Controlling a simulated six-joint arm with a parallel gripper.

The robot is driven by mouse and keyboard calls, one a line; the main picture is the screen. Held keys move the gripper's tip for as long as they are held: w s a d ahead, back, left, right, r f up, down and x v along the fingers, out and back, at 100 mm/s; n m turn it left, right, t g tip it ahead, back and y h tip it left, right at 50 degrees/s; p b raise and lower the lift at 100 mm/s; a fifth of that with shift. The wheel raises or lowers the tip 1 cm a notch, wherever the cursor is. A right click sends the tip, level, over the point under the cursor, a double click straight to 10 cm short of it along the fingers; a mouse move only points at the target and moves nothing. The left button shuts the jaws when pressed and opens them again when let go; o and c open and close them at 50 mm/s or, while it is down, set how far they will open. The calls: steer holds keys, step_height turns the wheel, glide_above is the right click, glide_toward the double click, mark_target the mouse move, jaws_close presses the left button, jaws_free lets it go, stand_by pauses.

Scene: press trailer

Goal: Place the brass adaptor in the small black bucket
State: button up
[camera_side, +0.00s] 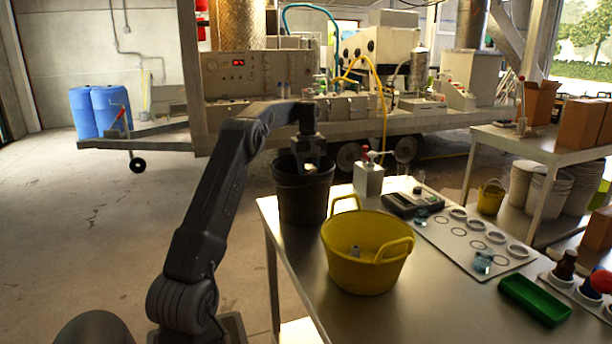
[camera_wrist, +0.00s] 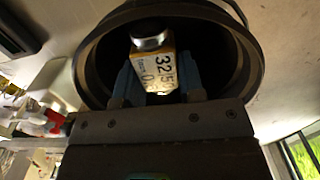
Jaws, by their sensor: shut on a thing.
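The small black bucket (camera_side: 302,200) stands upright at the left back edge of the metal table. My gripper (camera_side: 312,160) is over its mouth, pointing down. In the wrist view my gripper's blue-grey fingers (camera_wrist: 160,86) are shut on a small labelled piece (camera_wrist: 157,70). It has a pale yellow-white label with dark digits and a dark, shiny round end. I cannot tell from its look whether it is the brass adaptor. The black bucket's rim (camera_wrist: 88,62) surrounds it in the wrist view, with the dark inside behind. I see no other clear brass piece.
A yellow two-handled tub (camera_side: 365,275) with a small grey thing (camera_side: 355,251) inside stands just right of the bucket. A white dispenser box (camera_side: 368,178), a dark scale (camera_side: 410,203), a white plate with rings (camera_side: 470,240) and a green tray (camera_side: 535,300) stand farther right.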

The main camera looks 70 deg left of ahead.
step_height(320, 180, down, 5)
steer(key=shift+f, duration=0.15)
steer(key=o, duration=1)
